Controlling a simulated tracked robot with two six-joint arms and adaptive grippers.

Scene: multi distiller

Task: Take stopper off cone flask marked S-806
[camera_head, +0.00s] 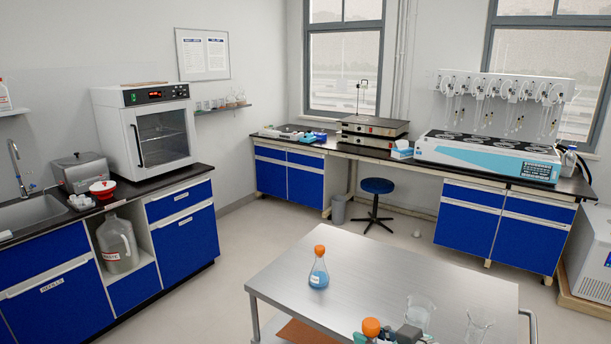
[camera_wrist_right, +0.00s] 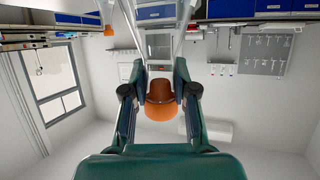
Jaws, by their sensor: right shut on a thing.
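A cone flask (camera_head: 318,278) with blue liquid and an orange stopper (camera_head: 319,249) in its neck stands upright on the metal table, left of centre in the head view. Its label is too small to read. My right gripper (camera_wrist_right: 161,92) is shut on a second orange stopper (camera_wrist_right: 165,114) in the right wrist view. That held stopper also shows at the bottom edge of the head view (camera_head: 371,327), to the right of and nearer than the blue flask. No flask shows under the held stopper. My left gripper is out of view.
A blue stool (camera_head: 377,186) stands beyond the table.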

